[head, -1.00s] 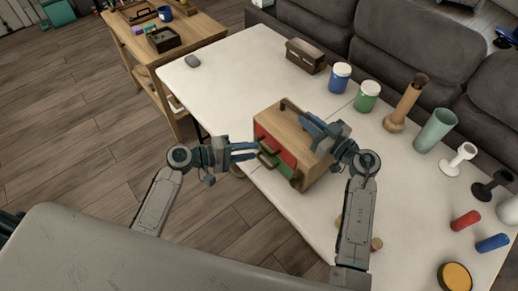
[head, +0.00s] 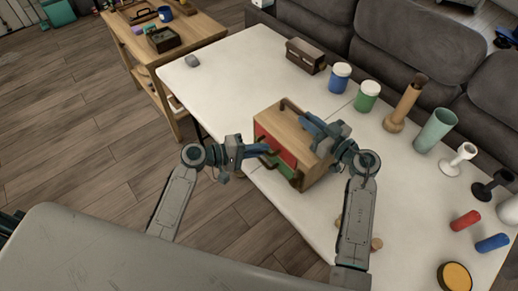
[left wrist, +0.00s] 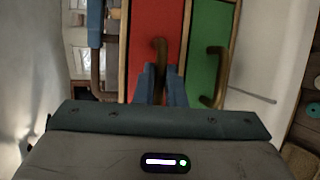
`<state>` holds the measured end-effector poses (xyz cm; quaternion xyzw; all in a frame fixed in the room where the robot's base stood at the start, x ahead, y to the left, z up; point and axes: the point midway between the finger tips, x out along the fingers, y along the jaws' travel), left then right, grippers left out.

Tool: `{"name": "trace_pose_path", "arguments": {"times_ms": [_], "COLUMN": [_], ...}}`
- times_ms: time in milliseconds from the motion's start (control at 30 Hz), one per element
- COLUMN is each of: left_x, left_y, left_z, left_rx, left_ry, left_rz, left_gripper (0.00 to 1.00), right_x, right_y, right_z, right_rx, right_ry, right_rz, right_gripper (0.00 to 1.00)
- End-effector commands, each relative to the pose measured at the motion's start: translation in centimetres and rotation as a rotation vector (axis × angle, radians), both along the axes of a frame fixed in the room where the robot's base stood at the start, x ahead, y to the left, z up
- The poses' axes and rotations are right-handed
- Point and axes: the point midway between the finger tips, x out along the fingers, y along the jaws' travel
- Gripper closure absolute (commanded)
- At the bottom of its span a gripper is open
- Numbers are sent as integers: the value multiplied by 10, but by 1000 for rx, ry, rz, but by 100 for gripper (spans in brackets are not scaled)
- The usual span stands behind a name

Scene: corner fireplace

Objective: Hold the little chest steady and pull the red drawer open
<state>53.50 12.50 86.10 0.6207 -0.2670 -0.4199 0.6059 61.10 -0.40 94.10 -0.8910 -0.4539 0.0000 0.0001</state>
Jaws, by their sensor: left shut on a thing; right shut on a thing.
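The little wooden chest (head: 283,118) stands on the white table near its front edge. Its red drawer front (head: 285,150) is above a green drawer front (head: 278,165). My left gripper (head: 266,149) is shut on the red drawer's brass handle, which also shows in the left wrist view (left wrist: 159,47). The green drawer's handle (left wrist: 219,62) is just right of the fingers there.
On the white table (head: 226,90) are a brown box (head: 306,55), a blue jar (head: 340,77), a green jar (head: 367,96), a wooden vase (head: 402,108) and a green cup (head: 435,130). A wooden side table (head: 186,45) stands at the back left. Open floor lies left.

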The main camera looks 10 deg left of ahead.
Motion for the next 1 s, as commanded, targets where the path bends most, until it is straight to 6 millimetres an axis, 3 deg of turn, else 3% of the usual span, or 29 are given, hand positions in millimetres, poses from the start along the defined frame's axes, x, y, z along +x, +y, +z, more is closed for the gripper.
{"name": "trace_pose_path", "arguments": {"times_ms": [133,433,833,867,900,967,1000], "left_x": [-11,-59,-66,-66,-66,-66,-65], "left_y": [9,44,48,48,48,48,48], "left_z": [-2,-2,-1,-1,-1,0,0], "left_rx": [3,4,0,0,0,1,1], "left_ry": [3,3,1,1,1,1,1], "left_rz": [1,0,0,0,0,0,0], "left_gripper": [100,100,100,86,78,68,68], "right_x": [0,0,0,0,0,0,0], "right_y": [0,0,0,0,0,0,0], "right_z": [-1,-1,0,0,0,0,0], "right_rx": [-1,-2,-1,-1,-1,-1,-1], "right_ry": [1,1,0,0,0,0,0], "right_rz": [0,-1,-1,-1,-1,-1,-1], "right_gripper": [100,100,100,100,100,100,100]}}
